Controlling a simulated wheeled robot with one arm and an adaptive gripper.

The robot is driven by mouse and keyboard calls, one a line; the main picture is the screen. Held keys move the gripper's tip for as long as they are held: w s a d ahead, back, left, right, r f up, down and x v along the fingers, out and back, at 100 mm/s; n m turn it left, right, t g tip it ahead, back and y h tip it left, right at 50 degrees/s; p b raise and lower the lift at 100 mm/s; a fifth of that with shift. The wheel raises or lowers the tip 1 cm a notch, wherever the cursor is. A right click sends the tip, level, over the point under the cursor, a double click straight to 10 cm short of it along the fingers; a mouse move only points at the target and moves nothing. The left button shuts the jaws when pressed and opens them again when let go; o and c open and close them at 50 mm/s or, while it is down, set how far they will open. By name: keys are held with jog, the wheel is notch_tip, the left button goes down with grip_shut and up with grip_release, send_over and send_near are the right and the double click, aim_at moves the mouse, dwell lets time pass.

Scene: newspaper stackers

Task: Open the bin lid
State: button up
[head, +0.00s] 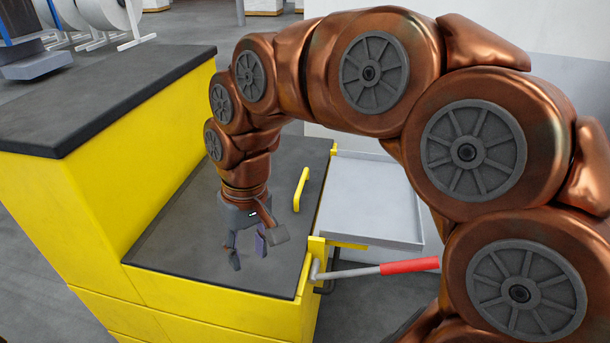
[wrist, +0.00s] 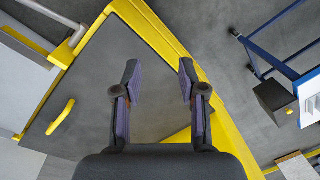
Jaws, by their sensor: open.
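The bin lid (head: 180,245) is a flat dark grey panel on the yellow bin (head: 215,305). It lies level and looks shut. A yellow bar handle (head: 300,189) stands on it near its right edge. The lid (wrist: 95,90) also fills the middle of the wrist view, with the handle (wrist: 60,117) at lower left. My gripper (head: 248,250) points down over the lid, to the left of the handle and apart from it. In the wrist view, my gripper's fingers (wrist: 160,78) are spread with nothing between them. The gap between fingertips and lid is hard to judge.
A taller yellow block with a dark top (head: 90,90) stands left of the lid. A grey tray (head: 370,205) and a lever with a red grip (head: 408,266) stick out on the right. A blue-framed cart (wrist: 265,45) stands at right in the wrist view.

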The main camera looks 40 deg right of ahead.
jog(key=w+d+r+m+t+y, duration=0.1)
jog(key=w+d+r, duration=0.2)
jog(key=w, duration=0.7)
jog(key=m+t+p, duration=0.1)
jog(key=m+p, duration=0.2)
jog(key=m, duration=0.6)
send_near(302, 180)
jog(key=f, duration=0.1)
jog(key=shift+h, duration=0.4)
jog(key=shift+w+a+f+p, duration=0.15)
jog(key=shift+a+f+p, duration=0.15)
jog(key=shift+f, duration=0.95)
jog(key=shift+w+a+f+p, duration=0.25)
jog(key=shift+f+p, duration=0.1)
jog(key=shift+f, duration=0.85)
jog(key=shift+w+a+f+p, duration=0.1)
jog(key=shift+a+f+p, duration=0.2)
jog(key=shift+f, duration=0.95)
grip_shut()
